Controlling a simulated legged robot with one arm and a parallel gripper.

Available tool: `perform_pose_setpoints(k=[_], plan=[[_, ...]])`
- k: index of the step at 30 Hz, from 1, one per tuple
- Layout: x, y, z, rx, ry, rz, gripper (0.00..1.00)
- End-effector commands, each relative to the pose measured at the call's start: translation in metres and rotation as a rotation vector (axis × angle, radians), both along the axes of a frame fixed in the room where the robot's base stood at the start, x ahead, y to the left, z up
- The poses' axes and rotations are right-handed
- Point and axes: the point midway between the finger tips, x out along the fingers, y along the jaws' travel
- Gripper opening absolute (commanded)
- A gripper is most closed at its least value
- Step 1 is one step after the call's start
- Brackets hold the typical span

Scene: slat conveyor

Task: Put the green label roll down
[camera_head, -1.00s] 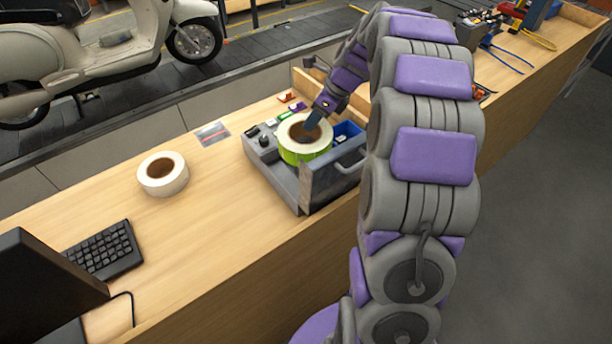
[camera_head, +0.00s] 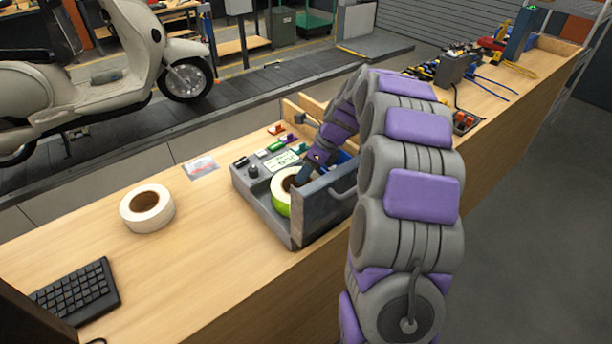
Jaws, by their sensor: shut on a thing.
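The green label roll (camera_head: 281,195), white-faced with a green outer side, is at the grey device (camera_head: 262,208). It is tilted, and its right part is hidden by my gripper and the metal side plate. My gripper (camera_head: 296,181) is shut on the roll at its core; the fingertips are mostly hidden. I cannot tell whether the roll touches the surface below it.
A white tape roll (camera_head: 147,208) and a black keyboard (camera_head: 75,293) lie on the wooden bench (camera_head: 190,275). A metal plate with a handle (camera_head: 326,205) stands right of the roll. The bench between tape and device is clear. A scooter (camera_head: 110,60) stands on the conveyor behind.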

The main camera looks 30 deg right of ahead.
Motion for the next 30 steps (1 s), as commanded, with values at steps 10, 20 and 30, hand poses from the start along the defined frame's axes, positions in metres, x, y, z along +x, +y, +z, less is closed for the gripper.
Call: perform_pose_setpoints(k=[10,20,30], plan=[[0.0001,0.0002,-0.0099,0.001,-0.001,0.000,0.00],[0.0001,0.0000,-0.0111,0.000,0.000,0.000,0.63],[0.0000,-0.0006,-0.0094,0.000,0.000,0.000,0.63]])
